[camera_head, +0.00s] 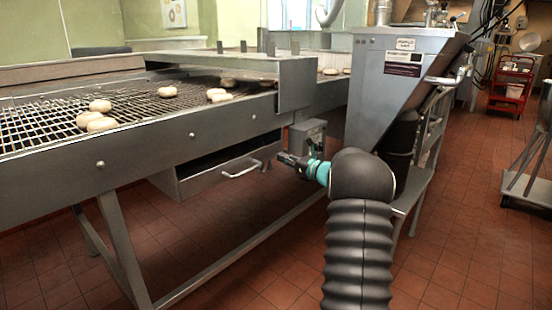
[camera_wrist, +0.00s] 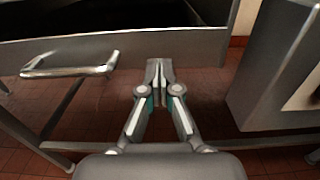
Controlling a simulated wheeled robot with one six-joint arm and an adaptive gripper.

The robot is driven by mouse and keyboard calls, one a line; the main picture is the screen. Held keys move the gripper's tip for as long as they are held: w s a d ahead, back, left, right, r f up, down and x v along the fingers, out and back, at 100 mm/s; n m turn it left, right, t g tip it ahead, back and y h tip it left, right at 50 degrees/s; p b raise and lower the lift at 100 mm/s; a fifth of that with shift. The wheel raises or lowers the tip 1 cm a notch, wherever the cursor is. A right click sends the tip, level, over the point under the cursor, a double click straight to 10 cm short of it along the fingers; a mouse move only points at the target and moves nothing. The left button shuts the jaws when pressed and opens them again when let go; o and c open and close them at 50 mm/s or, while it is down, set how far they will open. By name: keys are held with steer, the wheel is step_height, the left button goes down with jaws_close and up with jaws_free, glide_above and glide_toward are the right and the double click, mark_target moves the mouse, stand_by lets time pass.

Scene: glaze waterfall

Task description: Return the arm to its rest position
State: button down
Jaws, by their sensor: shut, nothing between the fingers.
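My gripper (camera_head: 283,159) shows in the head view at the end of my black, ribbed arm, in front of the conveyor's lower side. In the wrist view my gripper (camera_wrist: 159,68) has its fingertips together with nothing between them. It points toward the front of an open metal drawer (camera_head: 215,168) under the conveyor. The drawer's bar handle (camera_head: 241,168) is left of the gripper in the head view, and the handle also shows at left in the wrist view (camera_wrist: 70,68). The gripper appears apart from the handle.
The conveyor (camera_head: 60,153) carries several pale doughnuts (camera_head: 100,105) on its wire mesh. A metal hopper (camera_head: 400,75) and a small grey box (camera_head: 307,136) stand close to my arm. A red cart (camera_head: 511,85) is at the back right. The tiled floor (camera_head: 455,215) at right is largely clear.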

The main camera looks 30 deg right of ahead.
steer(key=v, duration=0.8)
steer(key=shift+d, duration=0.15)
steer(key=s+a+f+n+g, duration=0.2)
steer(key=f+n, duration=0.1)
steer(key=f, duration=0.2)
steer(key=s+a+f+n+g, duration=0.3)
steer(key=f, duration=0.2)
steer(key=s+a+f+n+g, duration=0.2)
steer(key=s+a+n+g, duration=0.3)
steer(key=s+a+n, duration=0.3)
steer(key=s+a+r+n+h, duration=0.3)
steer(key=s+a+r+n, duration=0.2)
steer(key=s+a+n, duration=0.4)
steer(key=s+a+r+n+g+h, duration=0.1)
steer(key=s+a+r+n+h, duration=0.2)
steer(key=s+a+n, duration=0.6)
steer(key=s+a+r, duration=0.2)
steer(key=s+a, duration=0.1)
steer(key=s, duration=0.5)
steer(key=shift+s, duration=0.25)
